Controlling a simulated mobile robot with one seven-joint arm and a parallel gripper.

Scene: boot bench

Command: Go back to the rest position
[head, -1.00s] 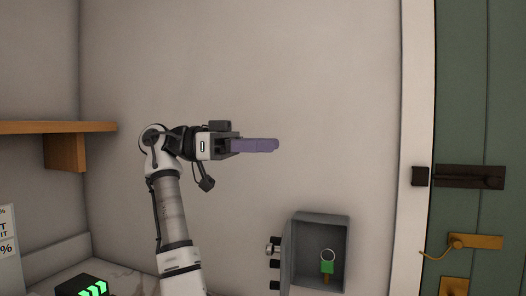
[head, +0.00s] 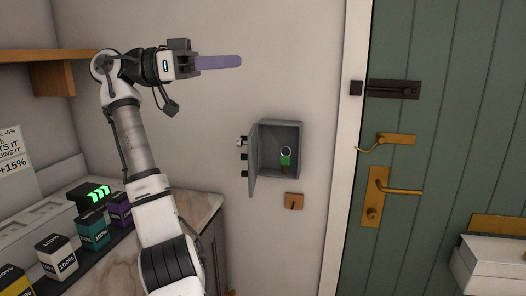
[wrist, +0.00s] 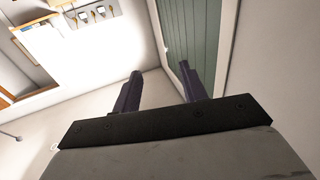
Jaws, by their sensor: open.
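My gripper (head: 218,62) is raised in front of the plain wall at the upper left of the head view, its fingers pointing right. In the wrist view its two purple fingers (wrist: 159,88) stand apart with nothing between them. It is well above and to the left of the small grey wall box (head: 279,136), whose door (head: 254,160) hangs open to the left. A key with a green tag (head: 285,159) hangs inside the box.
A wooden shelf (head: 40,55) is at the upper left, close to my arm. Several labelled battery packs (head: 92,231) stand on the counter below. A green door (head: 450,100) with a dark bolt (head: 393,88) and brass handle (head: 390,190) is at right. White boxes (head: 490,262) sit at lower right.

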